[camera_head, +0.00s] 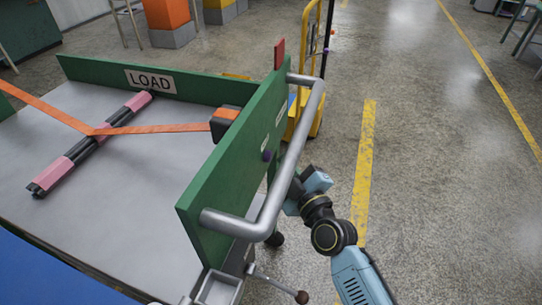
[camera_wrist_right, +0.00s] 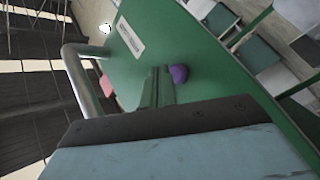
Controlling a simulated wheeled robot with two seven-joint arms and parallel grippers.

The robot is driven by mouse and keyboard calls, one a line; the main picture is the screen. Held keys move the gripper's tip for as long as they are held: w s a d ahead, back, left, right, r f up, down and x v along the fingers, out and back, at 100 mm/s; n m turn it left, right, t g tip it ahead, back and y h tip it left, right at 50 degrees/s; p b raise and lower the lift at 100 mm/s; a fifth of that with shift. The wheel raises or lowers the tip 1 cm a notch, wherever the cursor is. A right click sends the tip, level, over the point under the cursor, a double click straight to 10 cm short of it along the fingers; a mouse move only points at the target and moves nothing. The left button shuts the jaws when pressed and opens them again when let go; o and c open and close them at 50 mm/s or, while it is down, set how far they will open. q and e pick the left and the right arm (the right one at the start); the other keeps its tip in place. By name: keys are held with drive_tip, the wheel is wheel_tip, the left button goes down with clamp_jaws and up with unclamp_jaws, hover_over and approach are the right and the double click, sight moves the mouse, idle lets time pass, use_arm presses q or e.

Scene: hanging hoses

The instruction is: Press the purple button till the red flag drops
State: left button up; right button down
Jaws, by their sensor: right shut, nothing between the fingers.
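The purple button (camera_head: 267,155) sticks out of the green end panel (camera_head: 222,182) of a cart, on the side facing the grey handle. The red flag (camera_head: 279,53) stands upright at the panel's far top corner. My right gripper (camera_head: 286,190) is beside the panel, partly hidden behind the handle bar. In the right wrist view the shut, empty fingers (camera_wrist_right: 158,82) point at the panel, and the purple button (camera_wrist_right: 179,74) shows just right of their tips. I cannot tell whether they touch it. My left gripper is out of view.
The grey tubular handle (camera_head: 290,160) runs along the panel, close to my right arm. An orange strap (camera_head: 165,129) crosses the cart bed over a black and pink bar (camera_head: 75,158). A small lever with a brown knob (camera_head: 301,297) is below.

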drive_tip(key=shift+w+a, duration=0.15)
drive_tip(key=shift+a, duration=0.25)
idle(0.3)
drive_tip(key=shift+w+a+p, duration=0.2)
drive_tip(key=shift+a+p, duration=0.15)
drive_tip(key=shift+a, duration=0.1)
idle(0.3)
idle(0.9)
drive_tip(key=shift+s+d, duration=0.35)
drive_tip(key=shift+d, duration=0.5)
